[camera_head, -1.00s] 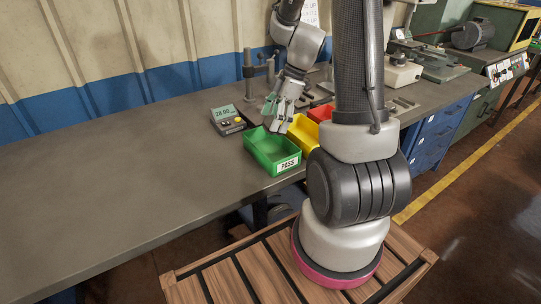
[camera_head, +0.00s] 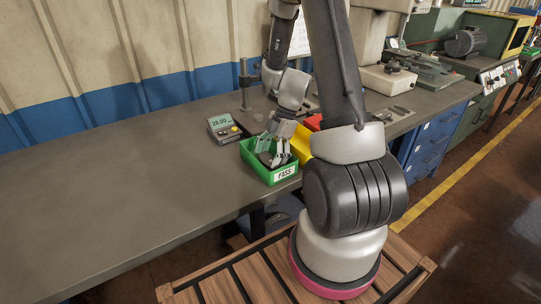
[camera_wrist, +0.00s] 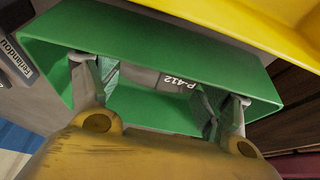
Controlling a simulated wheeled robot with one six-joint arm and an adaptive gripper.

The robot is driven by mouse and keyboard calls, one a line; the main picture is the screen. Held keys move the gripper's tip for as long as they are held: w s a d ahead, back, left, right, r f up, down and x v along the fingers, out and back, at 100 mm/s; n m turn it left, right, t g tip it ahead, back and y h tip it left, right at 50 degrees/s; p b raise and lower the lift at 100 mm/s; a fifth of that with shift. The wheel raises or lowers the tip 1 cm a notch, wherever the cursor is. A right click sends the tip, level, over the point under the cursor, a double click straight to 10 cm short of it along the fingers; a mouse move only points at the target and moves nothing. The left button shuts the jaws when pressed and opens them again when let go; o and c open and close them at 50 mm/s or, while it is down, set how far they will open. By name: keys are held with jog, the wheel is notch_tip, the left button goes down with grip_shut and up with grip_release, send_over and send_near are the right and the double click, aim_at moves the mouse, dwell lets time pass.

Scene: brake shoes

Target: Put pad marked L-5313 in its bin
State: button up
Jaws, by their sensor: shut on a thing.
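A dark grey pad (camera_wrist: 145,78) sits between my fingertips in the wrist view. Its white marking seems to read P-412; I see no L-5313. My gripper (camera_head: 274,158) is shut on this pad and reaches down inside the green bin (camera_head: 272,178), whose front label reads PASS. In the wrist view my two fingers (camera_wrist: 158,98) lie within the green bin's walls (camera_wrist: 150,37). Part of the pad is hidden by the fingers, and I cannot tell whether it touches the bin floor.
A yellow bin (camera_head: 301,152) stands right beside the green one, with a red bin (camera_head: 313,122) behind it. A gauge with a green display (camera_head: 222,128) stands left of the bins. The bench (camera_head: 110,190) is clear on the left.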

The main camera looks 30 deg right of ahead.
jog(key=o, duration=1.3)
jog(key=shift+f, duration=0.1)
jog(key=v, duration=1.1)
jog(key=shift+w+d+r, duration=0.1)
jog(key=shift+r, duration=0.25)
jog(key=shift+s+a+r+m+t+h, duration=0.75)
jog(key=shift+s+a+r+m, duration=0.3)
jog(key=shift+s+r+m, duration=2)
jog(key=shift+s+a+r+m+t+h, duration=0.7)
jog(key=shift+s+a+r+m, duration=0.35)
jog(key=shift+s+r+m, duration=1.95)
jog(key=shift+s+a+r+m+t+h, duration=0.75)
jog(key=shift+s+a+r+m, duration=0.3)
jog(key=shift+s+r+m, duration=2)
jog(key=shift+s+f, duration=0.25)
